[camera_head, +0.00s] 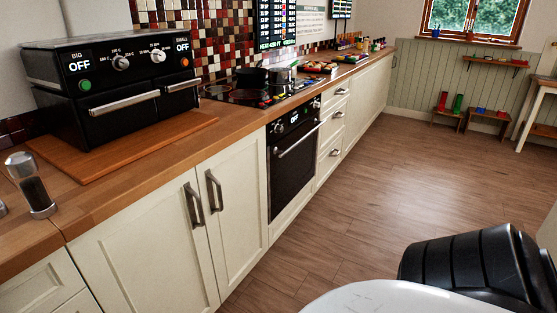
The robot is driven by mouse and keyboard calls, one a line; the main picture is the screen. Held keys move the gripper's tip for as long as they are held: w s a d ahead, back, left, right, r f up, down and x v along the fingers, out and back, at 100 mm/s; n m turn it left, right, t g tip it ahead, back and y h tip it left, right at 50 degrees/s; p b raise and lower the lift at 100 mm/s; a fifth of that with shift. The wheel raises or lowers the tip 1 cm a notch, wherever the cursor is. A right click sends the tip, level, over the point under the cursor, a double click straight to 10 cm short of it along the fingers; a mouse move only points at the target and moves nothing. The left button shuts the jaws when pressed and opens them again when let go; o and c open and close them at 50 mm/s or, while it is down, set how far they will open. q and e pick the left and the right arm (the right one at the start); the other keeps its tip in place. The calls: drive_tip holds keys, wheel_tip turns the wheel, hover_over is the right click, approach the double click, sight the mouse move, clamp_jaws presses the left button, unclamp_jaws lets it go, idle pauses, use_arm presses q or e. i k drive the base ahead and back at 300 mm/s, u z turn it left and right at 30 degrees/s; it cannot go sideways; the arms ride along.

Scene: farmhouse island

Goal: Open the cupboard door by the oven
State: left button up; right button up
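The cream cupboard door (234,225) directly left of the built-in oven (293,170) is shut, flush with the cabinet front. Its vertical metal handle (214,191) is near its upper left edge. A second cream door (145,262) to its left is also shut, with its handle (194,204) near its upper right edge. The two handles stand close together. The oven door is shut, with a horizontal bar handle. Neither gripper shows in the head view, so I cannot see whether either is open or shut.
The wooden worktop (235,132) runs above the doors. On it are a black countertop oven (110,90) on a wooden board and a pepper mill (31,184). Drawers (331,130) lie beyond the oven. The wooden floor (400,180) before the cabinets looks clear.

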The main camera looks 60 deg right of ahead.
sight(232, 183)
drive_tip(key=z, duration=1.6)
